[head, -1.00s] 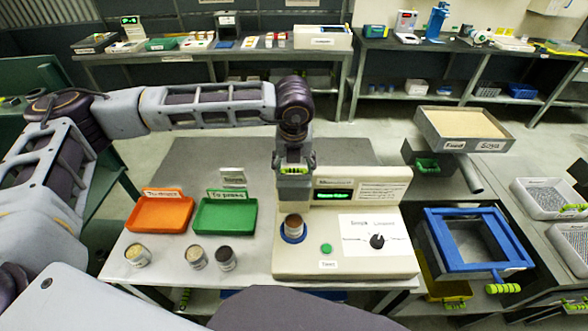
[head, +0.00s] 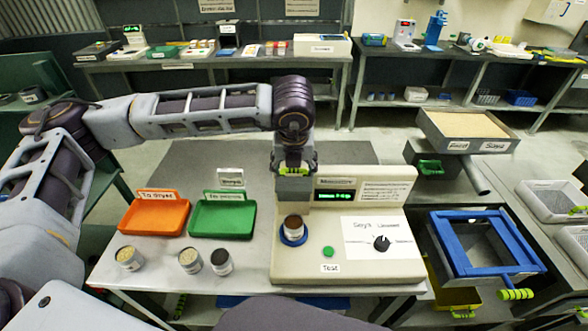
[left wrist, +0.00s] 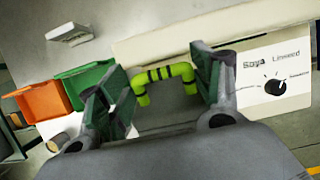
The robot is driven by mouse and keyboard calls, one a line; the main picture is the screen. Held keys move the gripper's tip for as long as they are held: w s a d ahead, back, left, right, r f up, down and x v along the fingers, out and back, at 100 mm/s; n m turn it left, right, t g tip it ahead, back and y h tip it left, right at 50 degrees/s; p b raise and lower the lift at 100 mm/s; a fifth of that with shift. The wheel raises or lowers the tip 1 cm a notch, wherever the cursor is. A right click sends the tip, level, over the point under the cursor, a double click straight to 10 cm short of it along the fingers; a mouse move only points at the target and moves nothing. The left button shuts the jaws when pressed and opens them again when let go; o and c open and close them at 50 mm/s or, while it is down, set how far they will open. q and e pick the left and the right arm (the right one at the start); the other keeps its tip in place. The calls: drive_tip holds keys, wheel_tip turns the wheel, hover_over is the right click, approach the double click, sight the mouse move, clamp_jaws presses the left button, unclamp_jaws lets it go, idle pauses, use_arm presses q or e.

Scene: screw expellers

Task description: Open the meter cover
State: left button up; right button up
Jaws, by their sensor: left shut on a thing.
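The beige moisture meter (head: 345,268) stands on the table, with a lit green display, a knob (head: 382,243) and a green Test button (head: 328,251). My left gripper (head: 295,171) is at the meter's upper left, behind the can. In the left wrist view, its fingers (left wrist: 168,90) are on either side of a lime-green handle with black bands (left wrist: 168,74), and it is shut on it. My right gripper is not in view.
An orange tray (head: 153,216) and a green tray (head: 222,219) lie left of the meter. Several open cans, including a pale one (head: 130,258), stand in front of them. A blue-framed box (head: 432,245) and a grain tray (head: 465,139) are to the right.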

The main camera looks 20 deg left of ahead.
use_arm(q)
drive_tip(key=o, duration=1.4)
drive_tip(key=shift+o, duration=0.2)
drive_tip(key=v, duration=1.2)
